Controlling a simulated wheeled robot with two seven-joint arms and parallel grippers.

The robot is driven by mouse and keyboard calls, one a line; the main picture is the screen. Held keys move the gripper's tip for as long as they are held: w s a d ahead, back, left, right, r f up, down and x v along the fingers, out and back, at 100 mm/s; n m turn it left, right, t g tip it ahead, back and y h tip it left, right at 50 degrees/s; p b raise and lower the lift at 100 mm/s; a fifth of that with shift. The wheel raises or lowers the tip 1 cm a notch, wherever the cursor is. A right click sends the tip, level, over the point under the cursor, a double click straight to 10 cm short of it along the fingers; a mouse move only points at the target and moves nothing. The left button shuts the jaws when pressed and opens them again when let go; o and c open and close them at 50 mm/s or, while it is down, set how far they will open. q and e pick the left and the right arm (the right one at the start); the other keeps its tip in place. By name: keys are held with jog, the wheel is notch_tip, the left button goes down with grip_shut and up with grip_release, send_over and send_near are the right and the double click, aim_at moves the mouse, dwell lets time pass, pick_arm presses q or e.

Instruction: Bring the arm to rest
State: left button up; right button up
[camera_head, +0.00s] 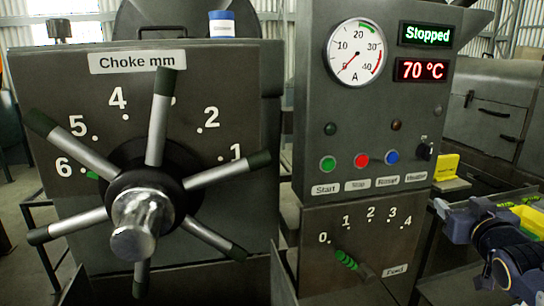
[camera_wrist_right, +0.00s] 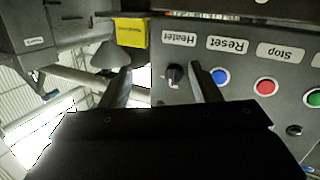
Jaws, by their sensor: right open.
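My right gripper (camera_head: 452,210) is at the lower right of the head view, in front of and to the right of the control panel (camera_head: 325,95). In the right wrist view my right gripper (camera_wrist_right: 162,82) has its two dark fingers spread apart, with nothing held between them. The dark heater knob (camera_wrist_right: 174,75) shows in the gap between them, upside down in that view; whether a finger touches the panel cannot be told. In the head view the heater knob (camera_head: 424,149) is clear of the gripper. My left gripper is not in view.
The choke handwheel (camera_head: 145,205) with several spokes fills the left. The display (camera_head: 426,34) reads Stopped; the temperature display (camera_head: 421,70) reads 70 °C. A yellow block (camera_head: 446,167) stands right of the panel.

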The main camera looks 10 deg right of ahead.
jog(key=s+a+f+g+y+p, duration=0.1)
jog(key=s+a+f+g+y, duration=0.3)
jog(key=s+a+f, duration=0.5)
jog(key=s+a+f+n+g+y+p, duration=0.1)
jog(key=s+a+f+g+y, duration=0.4)
jog(key=s+a+f, duration=0.5)
jog(key=s+a+g, duration=0.1)
jog(key=a, duration=0.5)
jog(key=shift+s+a+f, duration=0.15)
jog(key=shift+s+f, duration=0.05)
jog(key=shift+s, duration=0.05)
